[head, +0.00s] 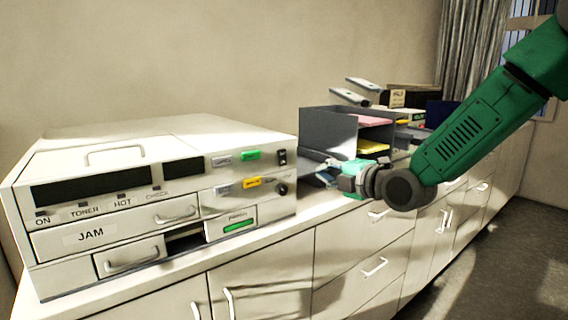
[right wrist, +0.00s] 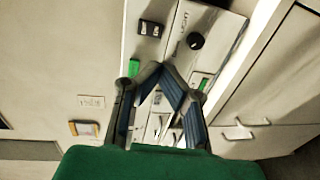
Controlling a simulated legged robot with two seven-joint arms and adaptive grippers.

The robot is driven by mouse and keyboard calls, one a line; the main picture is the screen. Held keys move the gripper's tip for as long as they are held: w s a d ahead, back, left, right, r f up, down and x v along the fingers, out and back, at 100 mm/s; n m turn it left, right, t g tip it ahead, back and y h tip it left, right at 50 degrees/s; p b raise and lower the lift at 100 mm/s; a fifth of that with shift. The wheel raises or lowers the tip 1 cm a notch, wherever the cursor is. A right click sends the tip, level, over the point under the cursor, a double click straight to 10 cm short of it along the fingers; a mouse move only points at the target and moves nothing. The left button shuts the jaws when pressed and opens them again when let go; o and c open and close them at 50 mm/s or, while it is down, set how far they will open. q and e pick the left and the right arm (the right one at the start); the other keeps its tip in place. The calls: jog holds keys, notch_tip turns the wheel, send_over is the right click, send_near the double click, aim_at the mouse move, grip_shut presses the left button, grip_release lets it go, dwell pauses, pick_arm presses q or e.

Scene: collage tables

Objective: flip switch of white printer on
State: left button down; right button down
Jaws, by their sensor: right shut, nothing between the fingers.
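The white printer (head: 150,190) stands on the counter at the left of the head view. Its black rocker switch (head: 282,157) is at the upper right of the front face, above a round black knob (head: 282,188). I cannot tell which way the switch is set. My right gripper (head: 310,168) is just right of the printer's right edge in the head view, shut and empty. In the right wrist view the closed fingertips (right wrist: 160,68) show below the switch (right wrist: 151,28) and knob (right wrist: 196,40), with no clear contact. My left gripper is not in view.
A dark paper tray rack (head: 328,122) with pink and yellow sheets stands behind my right gripper. White drawers and cupboards (head: 270,270) run below the white countertop. The printer has a green label (head: 251,155) and a drawer marked JAM (head: 90,236). Open floor lies at the right.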

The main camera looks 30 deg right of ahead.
jog(key=shift+d+f, duration=0.1)
jog(key=shift+d, duration=0.1)
jog(key=p, duration=0.2)
send_near(284, 165)
jog(key=w, duration=0.6)
jog(key=shift+w+a+f, duration=0.25)
jog(key=shift+w+f, duration=0.25)
jog(key=shift+w, duration=0.5)
jog(key=shift+a, duration=0.1)
